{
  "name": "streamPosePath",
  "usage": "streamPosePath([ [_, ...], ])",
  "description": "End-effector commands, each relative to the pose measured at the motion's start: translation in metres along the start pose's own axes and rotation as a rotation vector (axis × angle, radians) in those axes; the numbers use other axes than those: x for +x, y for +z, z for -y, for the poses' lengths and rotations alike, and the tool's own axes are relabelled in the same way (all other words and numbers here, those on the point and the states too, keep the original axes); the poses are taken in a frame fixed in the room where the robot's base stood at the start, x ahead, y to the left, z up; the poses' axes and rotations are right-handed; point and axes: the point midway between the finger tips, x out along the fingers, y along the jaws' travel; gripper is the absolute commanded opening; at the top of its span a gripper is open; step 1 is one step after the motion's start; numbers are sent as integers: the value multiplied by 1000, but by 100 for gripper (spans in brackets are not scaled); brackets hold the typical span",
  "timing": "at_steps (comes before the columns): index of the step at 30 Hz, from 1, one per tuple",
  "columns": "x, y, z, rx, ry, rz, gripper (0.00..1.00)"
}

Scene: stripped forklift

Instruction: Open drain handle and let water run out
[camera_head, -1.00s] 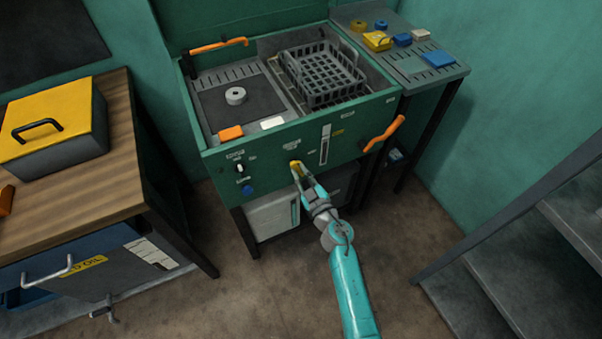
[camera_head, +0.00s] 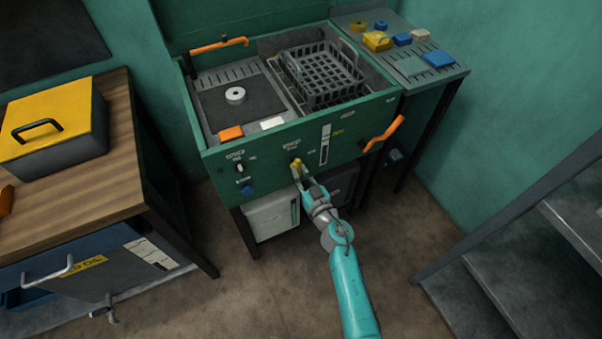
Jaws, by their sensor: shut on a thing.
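The green wash station (camera_head: 222,163) stands in the middle with an open basin on top. A small yellow handle (camera_head: 295,164) sits on its front panel, below a small label. My gripper (camera_head: 298,176) is at the front panel, shut on the yellow handle, and its fingers partly cover it. A pale container (camera_head: 270,217) stands under the station, below and left of my gripper. No running water can be made out.
A grey basket (camera_head: 322,76) sits in the basin. An orange lever (camera_head: 384,133) sticks out at the right of the panel. A wooden bench (camera_head: 80,185) with a yellow-lidded box (camera_head: 55,118) stands at left, grey steps (camera_head: 545,240) at right. The floor in front is clear.

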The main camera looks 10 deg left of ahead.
Motion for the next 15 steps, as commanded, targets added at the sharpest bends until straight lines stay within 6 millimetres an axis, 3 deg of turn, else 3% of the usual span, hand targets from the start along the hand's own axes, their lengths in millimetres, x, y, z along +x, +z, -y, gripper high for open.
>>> streamPosePath([
  [7,-1,2,0,2,1,3,0],
  [8,-1,2,0,2,1,3,22],
  [10,-1,2,0,2,1,2,39],
  [15,0,1,0,1,0,1,42],
])
